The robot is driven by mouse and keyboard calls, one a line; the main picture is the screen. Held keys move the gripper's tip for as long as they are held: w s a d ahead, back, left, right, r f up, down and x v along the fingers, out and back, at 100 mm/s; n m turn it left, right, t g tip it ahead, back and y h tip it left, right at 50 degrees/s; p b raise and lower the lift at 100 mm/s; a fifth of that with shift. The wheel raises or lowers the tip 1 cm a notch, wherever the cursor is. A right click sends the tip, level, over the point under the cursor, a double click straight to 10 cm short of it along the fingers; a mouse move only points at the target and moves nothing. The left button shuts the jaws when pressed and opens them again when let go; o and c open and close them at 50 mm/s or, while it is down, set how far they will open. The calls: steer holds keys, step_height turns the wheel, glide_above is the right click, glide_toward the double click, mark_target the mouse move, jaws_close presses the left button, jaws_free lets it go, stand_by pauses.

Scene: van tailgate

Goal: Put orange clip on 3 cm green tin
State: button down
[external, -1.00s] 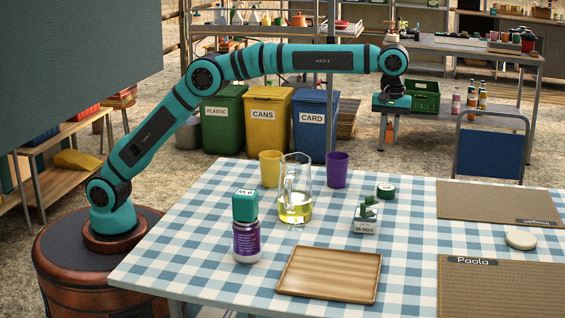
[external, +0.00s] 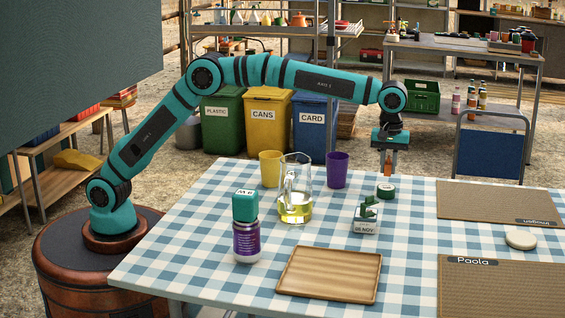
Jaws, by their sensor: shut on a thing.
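A small round green tin (external: 386,193) stands on the checked tablecloth, right of the purple cup. My gripper (external: 388,172) points straight down over it, shut on the small orange clip (external: 388,168). The clip shows between the fingers, partly hidden by them. Its lower end is just above the tin's top; I cannot tell whether the two touch.
A clear block (external: 365,226) with a green piece on top stands close in front of the tin. A glass jug (external: 295,190), yellow cup (external: 270,168) and purple cup (external: 337,170) stand left.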

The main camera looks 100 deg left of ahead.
mark_target(389, 157)
steer(key=shift+f, duration=2.1)
steer(key=c, duration=1.3)
jaws_free()
steer(key=shift+f, duration=0.1)
step_height(389, 157, up, 11)
steer(key=shift+r, duration=0.65)
